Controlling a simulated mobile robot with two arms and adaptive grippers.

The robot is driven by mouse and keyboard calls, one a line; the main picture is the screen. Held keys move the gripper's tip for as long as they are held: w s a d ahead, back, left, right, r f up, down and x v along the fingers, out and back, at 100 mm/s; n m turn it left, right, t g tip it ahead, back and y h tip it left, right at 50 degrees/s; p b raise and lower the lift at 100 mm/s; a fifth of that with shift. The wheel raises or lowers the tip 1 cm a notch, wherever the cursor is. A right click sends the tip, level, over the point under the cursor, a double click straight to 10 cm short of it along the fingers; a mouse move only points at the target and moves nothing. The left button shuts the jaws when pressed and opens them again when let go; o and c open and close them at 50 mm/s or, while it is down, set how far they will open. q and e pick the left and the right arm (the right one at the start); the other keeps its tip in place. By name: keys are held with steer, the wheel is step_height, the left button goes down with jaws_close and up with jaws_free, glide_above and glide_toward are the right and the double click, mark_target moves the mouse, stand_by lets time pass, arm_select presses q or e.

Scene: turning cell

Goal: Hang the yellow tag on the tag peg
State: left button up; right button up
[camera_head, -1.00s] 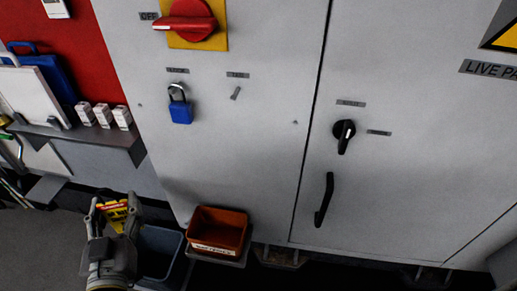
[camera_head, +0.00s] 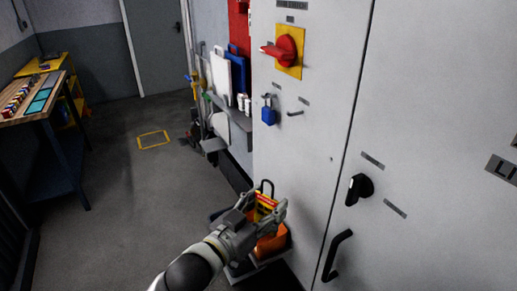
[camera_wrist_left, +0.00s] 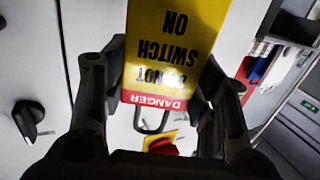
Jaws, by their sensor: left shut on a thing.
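The yellow tag (camera_head: 265,204) with a red band is held between the fingers of my left gripper (camera_head: 262,210), in front of the grey cabinet. In the left wrist view the tag (camera_wrist_left: 180,45) fills the space between the fingers (camera_wrist_left: 160,95), its lettering upside down. A dark loop (camera_wrist_left: 150,120) sticks out past its red DANGER end; in the head view this loop stands up above the tag. The tag peg (camera_head: 295,113) is a small bare pin on the cabinet, above the gripper and apart from the tag. My right gripper is not in view.
A blue padlock (camera_head: 268,114) hangs left of the peg, and a red rotary switch (camera_head: 284,50) sits above. An orange bin (camera_head: 272,243) is low behind my gripper. A black knob (camera_head: 359,188) and door handle (camera_head: 336,255) project at right. Open floor (camera_head: 130,200) lies left.

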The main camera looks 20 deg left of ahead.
arm_select(q)
steer(key=w+a+r+m+g+h+b, duration=0.1)
steer(key=w+a+r+m+g+h, duration=0.1)
steer(key=w+r+m+h, duration=0.3)
steer(key=g+b, duration=0.1)
steer(key=g, duration=0.2)
glide_toward(300, 138)
steer(key=p+x, duration=0.1)
steer(key=x, duration=0.2)
steer(key=p+x, duration=0.1)
steer(key=shift+w+d+r+p, duration=0.15)
steer(key=shift+w+d+p, duration=0.15)
steer(key=shift+w, duration=0.05)
steer(key=shift+w+d+f+p, duration=0.4)
steer(key=shift+w+f+p, duration=0.05)
steer(key=shift+w+p, duration=0.1)
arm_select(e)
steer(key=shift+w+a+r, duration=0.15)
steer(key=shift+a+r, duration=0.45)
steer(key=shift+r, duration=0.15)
arm_select(q)
steer(key=o, duration=1)
steer(key=shift+o, duration=0.4)
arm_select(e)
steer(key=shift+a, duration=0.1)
